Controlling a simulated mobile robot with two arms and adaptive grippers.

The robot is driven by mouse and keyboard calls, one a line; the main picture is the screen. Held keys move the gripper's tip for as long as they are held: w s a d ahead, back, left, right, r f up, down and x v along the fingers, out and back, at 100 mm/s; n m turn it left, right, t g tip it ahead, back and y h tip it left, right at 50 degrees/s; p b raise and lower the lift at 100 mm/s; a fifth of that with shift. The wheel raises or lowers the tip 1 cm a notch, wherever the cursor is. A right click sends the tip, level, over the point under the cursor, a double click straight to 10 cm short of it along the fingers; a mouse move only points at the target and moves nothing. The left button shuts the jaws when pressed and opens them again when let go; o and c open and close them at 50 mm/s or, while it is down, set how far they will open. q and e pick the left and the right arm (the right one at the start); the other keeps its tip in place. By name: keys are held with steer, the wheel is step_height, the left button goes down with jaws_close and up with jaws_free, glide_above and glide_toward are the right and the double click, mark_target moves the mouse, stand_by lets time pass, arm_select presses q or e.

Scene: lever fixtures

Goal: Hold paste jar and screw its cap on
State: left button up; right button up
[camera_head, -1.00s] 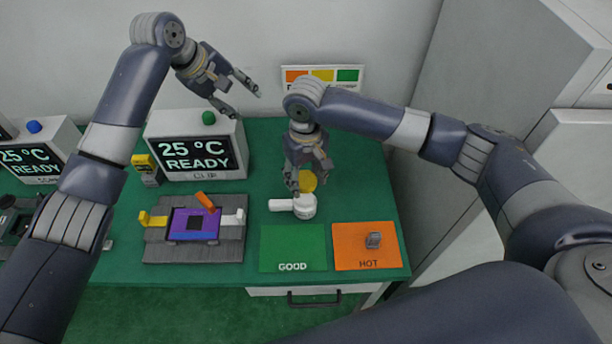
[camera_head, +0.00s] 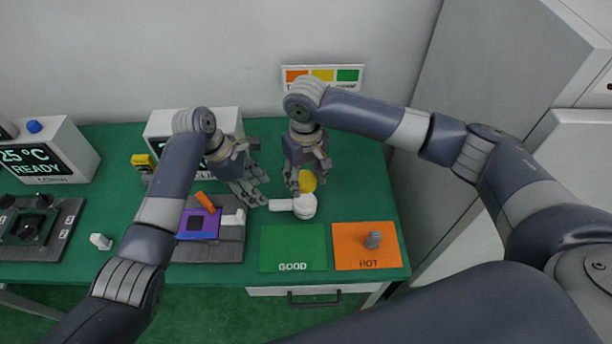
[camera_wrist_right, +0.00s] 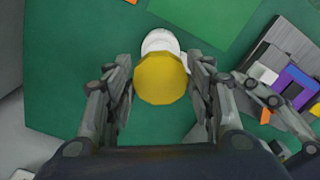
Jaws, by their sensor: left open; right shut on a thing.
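The white paste jar (camera_head: 305,207) stands on the green table in the head view, with a white handle-like part (camera_head: 281,205) pointing left. The yellow cap (camera_head: 308,182) is in my right gripper (camera_head: 306,181), just behind the jar. In the right wrist view the cap (camera_wrist_right: 160,79) sits between the two fingers and partly covers the white jar (camera_wrist_right: 160,41). I cannot tell whether cap and jar touch. My left gripper (camera_head: 258,190) is open and empty, left of the jar, its fingers close to the handle-like part.
The grey fixture with a purple board (camera_head: 197,224) lies left of the jar, partly behind my left arm. A green GOOD mat (camera_head: 292,248) and an orange HOT mat (camera_head: 360,255) lie in front. A display box (camera_head: 160,124) stands behind my left gripper.

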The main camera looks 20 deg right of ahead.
mark_target(271, 203)
arm_select(q)
steer(key=x, duration=0.8)
steer(key=shift+d+f, duration=0.15)
steer(key=shift+f, duration=0.1)
jaws_close()
stand_by(0.8)
